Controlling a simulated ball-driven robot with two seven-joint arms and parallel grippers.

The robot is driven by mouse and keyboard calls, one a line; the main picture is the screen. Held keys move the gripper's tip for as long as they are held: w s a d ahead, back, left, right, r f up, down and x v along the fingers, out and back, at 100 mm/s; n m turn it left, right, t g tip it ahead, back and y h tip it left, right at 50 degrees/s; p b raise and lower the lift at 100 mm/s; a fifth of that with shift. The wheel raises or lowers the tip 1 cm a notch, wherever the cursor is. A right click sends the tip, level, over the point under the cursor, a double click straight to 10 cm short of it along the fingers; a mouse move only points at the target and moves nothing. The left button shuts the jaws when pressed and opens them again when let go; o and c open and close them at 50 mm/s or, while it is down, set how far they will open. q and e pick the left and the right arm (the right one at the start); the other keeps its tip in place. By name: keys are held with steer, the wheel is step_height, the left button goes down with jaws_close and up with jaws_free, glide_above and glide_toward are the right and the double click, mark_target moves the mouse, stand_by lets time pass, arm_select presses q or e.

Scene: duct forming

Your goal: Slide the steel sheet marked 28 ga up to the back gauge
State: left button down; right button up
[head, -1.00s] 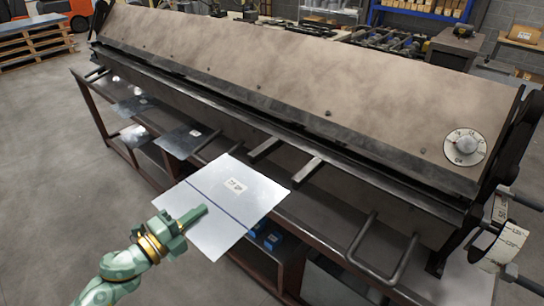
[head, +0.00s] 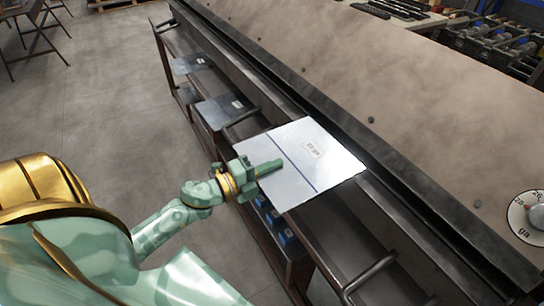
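The steel sheet (head: 305,180) is a pale, bright square with a blue line across it and a small label (head: 313,148) that appears to read 28 ga. It lies at the front of the long folding machine (head: 400,95), its far edge close to the dark slot under the machine's beam. Whether that edge is inside the slot is unclear. My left gripper (head: 266,168) is at the sheet's near left edge, one finger flat on top and the other hidden below, shut on it. The back gauge is not visible. My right gripper is out of view.
Darker sheets (head: 222,110) lie on the shelf further left along the machine. Blue boxes (head: 285,237) sit on the rack under the sheet. A bent metal handle (head: 370,275) sticks out at the front right. A dial (head: 528,214) is at the right edge.

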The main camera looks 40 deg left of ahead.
mark_target(316, 151)
arm_select(q)
steer(key=x, duration=0.4)
steer(key=f+x, duration=0.1)
steer(key=x, duration=0.3)
steer(key=b+x, duration=0.1)
steer(key=x, duration=0.4)
steer(key=shift+w+f, duration=0.1)
steer(key=shift+f, duration=0.3)
steer(key=shift+w, duration=0.2)
steer(key=shift+w+d+r+b, duration=0.1)
steer(key=shift+d+r+b, duration=0.15)
steer(key=shift+r+b, duration=0.15)
steer(key=shift+a, duration=0.2)
steer(key=shift+f, duration=0.25)
